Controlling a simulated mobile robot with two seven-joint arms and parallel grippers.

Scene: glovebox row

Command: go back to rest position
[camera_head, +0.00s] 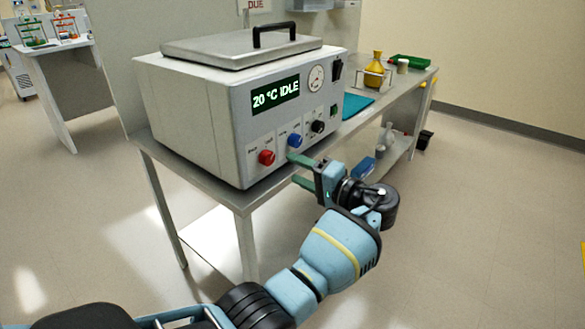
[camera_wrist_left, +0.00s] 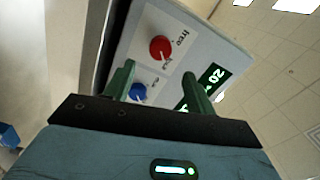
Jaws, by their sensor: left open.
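My left gripper (camera_head: 297,170) is in front of the lower front panel of a white box-shaped device (camera_head: 190,110), with its fingers pointing at the panel. The fingers are apart with nothing between them. In the left wrist view, the open fingers (camera_wrist_left: 158,85) face the panel, with the blue knob (camera_wrist_left: 138,91) between them and the red knob (camera_wrist_left: 160,48) beyond. Whether a finger touches the panel I cannot tell. The device's display (camera_head: 275,93) reads "20 °C IDLE", and its lid with a black handle (camera_head: 287,33) is closed. My right gripper is not in view.
The device stands on a grey metal table (camera_head: 225,196). Behind it on the table are a teal mat (camera_head: 355,105), a yellow flask (camera_head: 374,68) and a green tray (camera_head: 409,62). A lower shelf (camera_head: 385,160) holds bottles.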

